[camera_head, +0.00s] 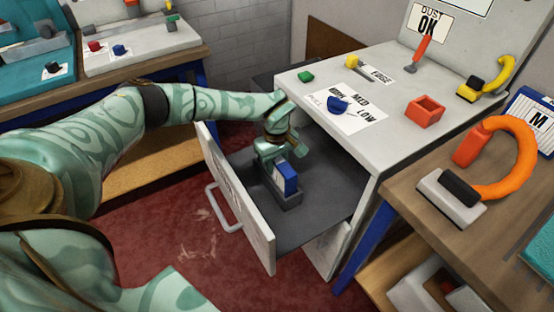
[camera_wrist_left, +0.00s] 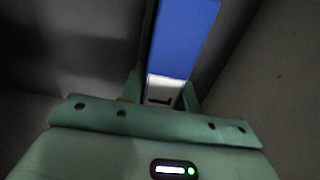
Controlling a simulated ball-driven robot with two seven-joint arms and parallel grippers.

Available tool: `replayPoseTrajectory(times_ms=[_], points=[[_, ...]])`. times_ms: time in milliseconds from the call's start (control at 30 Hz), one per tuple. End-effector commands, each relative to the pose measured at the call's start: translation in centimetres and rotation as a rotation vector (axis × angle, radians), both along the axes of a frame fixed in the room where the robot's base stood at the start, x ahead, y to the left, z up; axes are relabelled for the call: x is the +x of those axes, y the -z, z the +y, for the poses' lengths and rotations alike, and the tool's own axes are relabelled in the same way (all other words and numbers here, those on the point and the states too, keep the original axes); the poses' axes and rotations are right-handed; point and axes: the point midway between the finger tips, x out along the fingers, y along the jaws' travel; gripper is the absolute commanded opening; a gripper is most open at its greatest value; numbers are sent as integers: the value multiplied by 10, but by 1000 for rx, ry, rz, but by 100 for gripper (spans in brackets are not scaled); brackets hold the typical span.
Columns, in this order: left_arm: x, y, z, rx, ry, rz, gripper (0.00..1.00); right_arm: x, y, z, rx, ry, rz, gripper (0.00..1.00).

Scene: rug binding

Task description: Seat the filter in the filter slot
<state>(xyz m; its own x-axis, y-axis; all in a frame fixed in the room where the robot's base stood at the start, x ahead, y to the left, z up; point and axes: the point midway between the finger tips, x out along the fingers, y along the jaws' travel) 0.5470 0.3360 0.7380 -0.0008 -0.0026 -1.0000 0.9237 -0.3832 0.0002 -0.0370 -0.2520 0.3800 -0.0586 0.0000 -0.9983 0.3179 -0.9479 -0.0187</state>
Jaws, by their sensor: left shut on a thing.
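The filter (camera_head: 287,178) is a blue block with a white side, upright inside the open drawer. In the left wrist view the filter (camera_wrist_left: 183,38) shows its blue face and a white label with a dark mark. My left gripper (camera_head: 272,160) reaches down into the drawer and is shut on the filter. The filter slot (camera_head: 289,203) is a dark grey holder on the drawer floor, directly below the filter. The filter's lower end meets or overlaps the slot's top; I cannot tell how deep it sits. My right gripper is not in view.
The open drawer (camera_head: 238,205) has a pale front with a handle (camera_head: 222,210). The cabinet top (camera_head: 320,78) beside it carries a blue knob (camera_head: 338,104), a green button (camera_head: 305,76) and a red open box (camera_head: 425,111). An orange-handled tool (camera_head: 510,135) lies on the right bench.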

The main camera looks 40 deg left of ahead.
Motion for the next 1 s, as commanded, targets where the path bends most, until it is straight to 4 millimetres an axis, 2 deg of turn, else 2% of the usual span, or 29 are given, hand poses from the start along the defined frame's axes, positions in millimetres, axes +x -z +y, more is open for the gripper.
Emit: replayPoseTrajectory(times_ms=[633, 667, 733, 1000], points=[[0, 17, 0, 0, -1, 1, 1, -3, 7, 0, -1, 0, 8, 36], [0, 16, 0, 0, -1, 0, 37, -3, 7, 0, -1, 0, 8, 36], [0, 16, 0, 0, -1, 0, 57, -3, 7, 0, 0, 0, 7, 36], [0, 15, 0, 0, -1, 0, 57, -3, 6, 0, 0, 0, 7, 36]])
